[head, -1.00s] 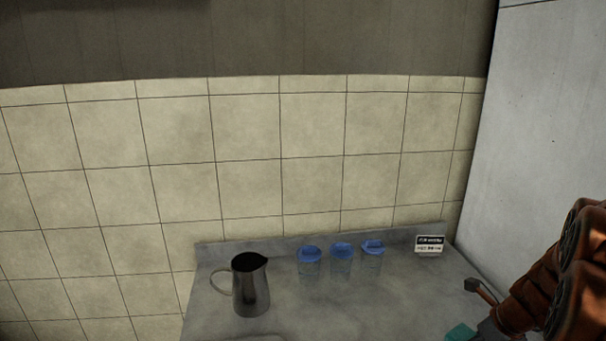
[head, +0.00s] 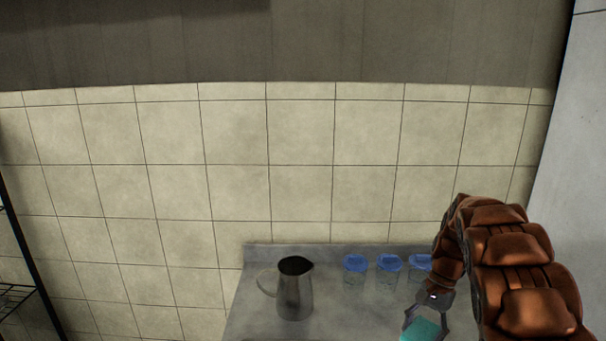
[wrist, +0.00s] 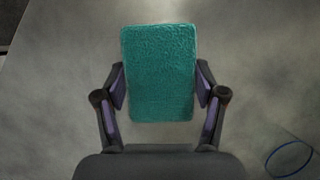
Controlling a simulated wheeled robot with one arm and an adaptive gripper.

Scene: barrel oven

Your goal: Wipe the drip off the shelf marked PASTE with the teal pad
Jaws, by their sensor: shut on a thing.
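The teal pad (wrist: 159,72) is a fuzzy rectangle held between the two fingers of my gripper (wrist: 160,88) in the wrist view, above a grey surface. In the head view the pad (head: 423,328) shows at the bottom edge, partly cut off, with my gripper (head: 428,318) shut on its sides. It is over the grey counter, right of the pitcher. I see no shelf marked PASTE and no drip in the current views.
A metal pitcher (head: 295,290) stands on the grey counter (head: 255,300). Several blue-lidded clear containers (head: 389,270) stand behind my gripper. A dark wire rack (head: 18,290) is at the left edge. A pale panel (head: 575,160) rises at right.

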